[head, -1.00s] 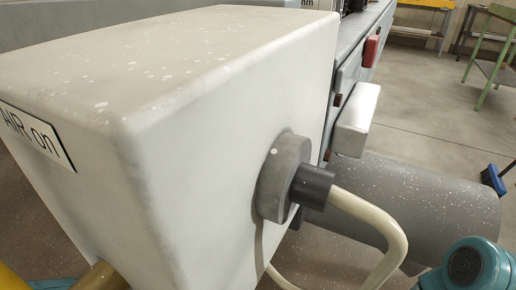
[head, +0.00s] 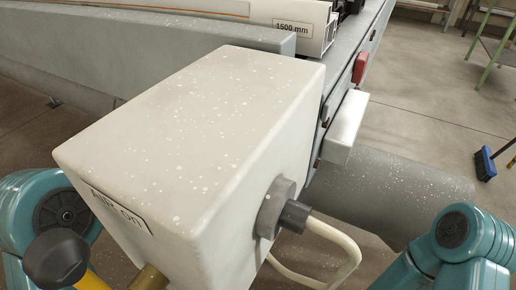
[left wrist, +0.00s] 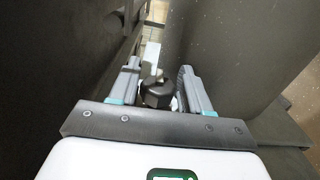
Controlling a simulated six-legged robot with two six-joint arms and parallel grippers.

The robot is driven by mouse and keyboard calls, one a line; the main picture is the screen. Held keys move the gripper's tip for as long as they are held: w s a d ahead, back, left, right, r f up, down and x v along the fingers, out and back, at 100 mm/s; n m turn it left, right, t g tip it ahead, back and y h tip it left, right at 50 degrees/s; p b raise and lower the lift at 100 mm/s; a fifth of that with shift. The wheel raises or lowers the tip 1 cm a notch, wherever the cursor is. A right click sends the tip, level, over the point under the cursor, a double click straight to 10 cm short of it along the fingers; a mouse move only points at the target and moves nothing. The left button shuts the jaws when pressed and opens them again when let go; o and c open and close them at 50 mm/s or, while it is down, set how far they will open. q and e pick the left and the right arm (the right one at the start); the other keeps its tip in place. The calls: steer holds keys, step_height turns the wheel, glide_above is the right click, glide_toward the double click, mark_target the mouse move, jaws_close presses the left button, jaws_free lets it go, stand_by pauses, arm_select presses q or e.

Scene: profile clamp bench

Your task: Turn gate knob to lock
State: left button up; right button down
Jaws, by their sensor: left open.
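In the left wrist view, my left gripper (left wrist: 159,68) is open. A dark, faceted knob (left wrist: 156,93) shows between its two fingers; I cannot tell whether they touch it. In the head view, a dark round knob (head: 55,258) on a yellow lever stands at the lower left, beside the white box labelled "AIR on" (head: 195,140). I cannot tell whether it is the same knob as in the wrist view. Neither gripper shows in the head view; only teal arm joints of mine show at both lower corners.
A grey round fitting (head: 272,207) with a cream hose (head: 335,245) sticks out of the box's right side. A grey bench beam (head: 150,45) and a rail marked "1500 mm" (head: 290,27) lie behind. A grey cylinder (head: 395,195) lies at right. Dark walls flank the left gripper.

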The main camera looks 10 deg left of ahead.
arm_select(q)
steer(key=shift+w+d, duration=0.15)
steer(key=shift+w, duration=0.15)
steer(key=c, duration=0.7)
steer(key=shift+r+p, duration=0.2)
steer(key=shift+p, duration=0.15)
steer(key=g+y+p, duration=0.2)
steer(key=g+p, duration=0.2)
steer(key=p, duration=0.3)
steer(key=shift+g+p, duration=0.3)
steer(key=shift+p, duration=0.05)
steer(key=shift+f+g, duration=0.2)
steer(key=shift+g, duration=0.1)
steer(key=shift+f, duration=0.1)
steer(key=o, duration=0.7)
